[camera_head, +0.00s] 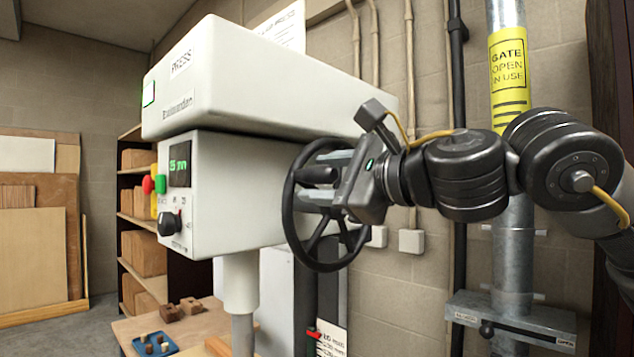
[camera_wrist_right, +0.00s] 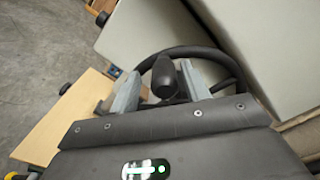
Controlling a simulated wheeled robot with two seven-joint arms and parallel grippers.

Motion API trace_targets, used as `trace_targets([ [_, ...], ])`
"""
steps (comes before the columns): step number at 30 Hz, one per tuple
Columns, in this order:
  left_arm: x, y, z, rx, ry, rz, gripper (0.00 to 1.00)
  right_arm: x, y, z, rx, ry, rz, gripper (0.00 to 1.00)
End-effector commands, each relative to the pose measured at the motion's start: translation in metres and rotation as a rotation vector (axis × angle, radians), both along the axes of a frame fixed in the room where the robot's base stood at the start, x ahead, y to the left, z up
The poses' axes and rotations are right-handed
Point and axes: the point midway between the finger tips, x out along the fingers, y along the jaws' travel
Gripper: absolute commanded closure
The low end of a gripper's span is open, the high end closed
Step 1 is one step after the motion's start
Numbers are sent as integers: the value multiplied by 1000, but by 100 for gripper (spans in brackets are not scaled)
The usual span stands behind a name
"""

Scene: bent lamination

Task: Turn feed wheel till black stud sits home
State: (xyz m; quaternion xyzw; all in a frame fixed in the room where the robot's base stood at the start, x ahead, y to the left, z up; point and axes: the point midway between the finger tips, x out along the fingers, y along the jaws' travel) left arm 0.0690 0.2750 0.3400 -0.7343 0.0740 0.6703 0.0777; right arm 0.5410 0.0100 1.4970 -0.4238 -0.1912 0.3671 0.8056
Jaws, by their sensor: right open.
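The feed wheel (camera_head: 291,218) is a black spoked handwheel on the right side of the white press. Its rim also shows in the right wrist view (camera_wrist_right: 226,62). My right gripper (camera_head: 318,176) is at the wheel's upper part, with its jaws open on either side of the wheel's black handle (camera_head: 316,175). In the right wrist view the handle (camera_wrist_right: 164,75) stands between the two grey fingers, with a gap visible on each side. I cannot make out the black stud with certainty. My left gripper is not in view.
The press head (camera_head: 225,85) overhangs the control box (camera_head: 225,190), which has a green display and a black knob (camera_head: 169,222). A wooden bench (camera_head: 130,327) with a blue tray (camera_head: 136,347) is below. A metal pole (camera_head: 513,265) stands right, behind my arm.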

Motion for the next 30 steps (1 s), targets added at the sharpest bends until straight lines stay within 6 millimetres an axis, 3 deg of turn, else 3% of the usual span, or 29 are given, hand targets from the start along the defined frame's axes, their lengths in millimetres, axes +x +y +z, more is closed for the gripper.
trace_targets([
  [9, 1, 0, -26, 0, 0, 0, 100, -41, -48, -4, -1, -4, -3, 53],
  [15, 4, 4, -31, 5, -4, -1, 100, -57, -66, -3, -1, 0, -1, 53],
  [23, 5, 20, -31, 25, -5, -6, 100, -62, -71, -1, -1, 1, 0, 53],
  [30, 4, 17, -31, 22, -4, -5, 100, -61, -71, -1, -1, 1, 0, 53],
])
